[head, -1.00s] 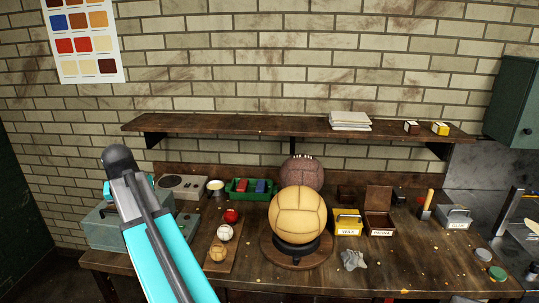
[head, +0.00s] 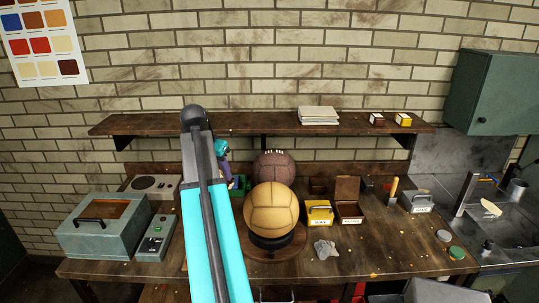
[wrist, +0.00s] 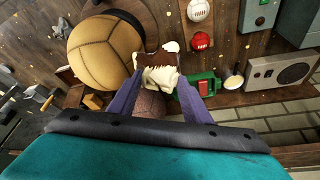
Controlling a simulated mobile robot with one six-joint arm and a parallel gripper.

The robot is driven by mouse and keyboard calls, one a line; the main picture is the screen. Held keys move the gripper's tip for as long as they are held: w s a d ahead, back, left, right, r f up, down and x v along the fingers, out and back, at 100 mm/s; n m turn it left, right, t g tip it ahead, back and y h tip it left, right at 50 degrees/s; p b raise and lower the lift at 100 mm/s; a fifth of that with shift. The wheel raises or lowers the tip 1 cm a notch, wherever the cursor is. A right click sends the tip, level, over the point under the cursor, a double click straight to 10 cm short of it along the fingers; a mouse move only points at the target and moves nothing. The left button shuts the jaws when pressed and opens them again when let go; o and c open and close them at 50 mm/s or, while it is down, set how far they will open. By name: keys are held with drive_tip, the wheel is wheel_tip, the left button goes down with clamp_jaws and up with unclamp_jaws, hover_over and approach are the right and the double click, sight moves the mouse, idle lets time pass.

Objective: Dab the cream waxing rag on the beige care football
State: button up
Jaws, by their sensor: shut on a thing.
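The beige football (head: 272,209), a panelled leather ball, sits on a dark ring on a round wooden base (head: 297,244) on the bench. It also shows at the upper left of the wrist view (wrist: 98,50). My gripper (wrist: 160,80) is shut on the cream rag (wrist: 158,78), which has a brown patch on its face. In the wrist view the rag is just right of the ball; I cannot tell whether they touch. In the head view my arm hides the rag, and only part of my gripper (head: 222,150) shows left of the ball.
A dark brown ball (head: 274,167) stands behind the beige one. A yellow wax box (head: 319,213), an open brown box (head: 349,213) and a grey crumpled cloth (head: 325,249) lie to the right.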

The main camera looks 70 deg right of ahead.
drive_tip(key=s+d+r+m+p, duration=0.1)
drive_tip(key=s+d+r+m, duration=0.1)
drive_tip(key=s+d, duration=0.2)
drive_tip(key=s+d+r+m+g+p, duration=0.1)
drive_tip(key=s+d+r+m, duration=0.1)
drive_tip(key=s, duration=0.9)
drive_tip(key=shift+s+d+m+g, duration=0.3)
drive_tip(key=shift+d+m, duration=0.2)
drive_tip(key=shift+d, duration=0.65)
drive_tip(key=shift+f, duration=0.2)
drive_tip(key=shift+f, duration=3)
drive_tip(key=shift+f, duration=0.3)
idle(1.9)
